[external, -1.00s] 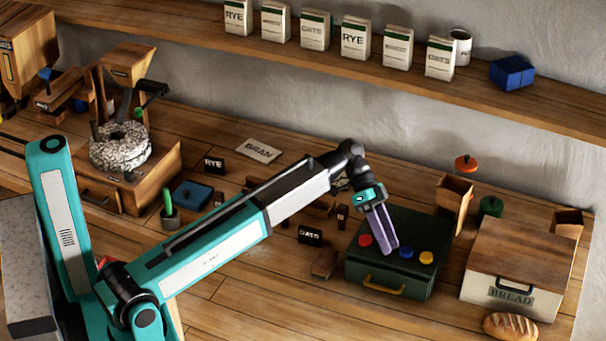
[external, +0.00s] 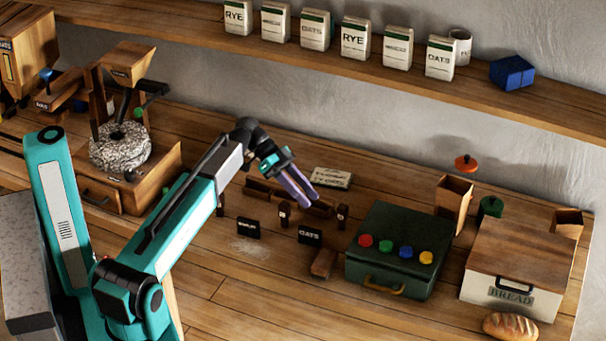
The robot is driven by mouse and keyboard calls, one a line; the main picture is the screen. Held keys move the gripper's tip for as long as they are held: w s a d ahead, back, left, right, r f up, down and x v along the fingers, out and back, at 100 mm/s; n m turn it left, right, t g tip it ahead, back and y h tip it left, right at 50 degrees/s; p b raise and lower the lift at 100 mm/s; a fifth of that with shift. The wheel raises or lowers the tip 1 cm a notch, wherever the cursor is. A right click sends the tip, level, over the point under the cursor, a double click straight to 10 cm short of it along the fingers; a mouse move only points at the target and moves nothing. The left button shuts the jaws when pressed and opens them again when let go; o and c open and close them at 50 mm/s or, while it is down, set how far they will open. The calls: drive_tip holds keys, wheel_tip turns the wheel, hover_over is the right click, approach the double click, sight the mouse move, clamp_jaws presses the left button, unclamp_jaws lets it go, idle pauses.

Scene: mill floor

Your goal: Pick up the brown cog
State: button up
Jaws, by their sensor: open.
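I cannot make out a brown cog with certainty. Two small dark-brown upright pieces stand on the bench, a left one (external: 285,213) and a right one (external: 342,216); their shape is too small to tell. My gripper (external: 305,200) has purple fingers pointing down and right, over the low dark wooden rack (external: 322,207) behind these pieces. It is open, with nothing seen between its fingers. Whether the fingertips touch anything cannot be told.
A green box (external: 388,285) carries red, green, blue and yellow round pieces. A wooden block (external: 323,263) lies left of it. A bread bin (external: 508,290) and loaf (external: 510,326) stand at right, a millstone (external: 119,146) at left. The front bench is mostly clear.

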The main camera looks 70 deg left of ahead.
drive_tip(key=s+a+t+p, duration=0.1)
drive_tip(key=s+a+t, duration=0.2)
drive_tip(key=s+a, duration=0.8)
drive_tip(key=t+y+p, duration=0.1)
drive_tip(key=t+y, duration=0.1)
hover_over(224, 198)
drive_tip(key=s+a, duration=0.2)
drive_tip(key=shift+d+f+n, duration=0.1)
drive_tip(key=shift+f+n, duration=0.2)
drive_tip(key=shift+f, duration=0.2)
drive_tip(key=shift+f, duration=0.1)
drive_tip(key=shift+f+p, duration=1.4)
drive_tip(key=shift+f, duration=1.45)
drive_tip(key=shift+f, duration=0.1)
drive_tip(key=shift+w+f+p, duration=0.1)
drive_tip(key=shift+f+p, duration=0.35)
drive_tip(key=p+x, duration=0.1)
drive_tip(key=x, duration=0.2)
drive_tip(key=shift+w+d+r+p, duration=0.1)
drive_tip(key=shift+w+d+p, duration=0.1)
drive_tip(key=shift+p, duration=0.1)
drive_tip(key=shift+x, duration=0.8)
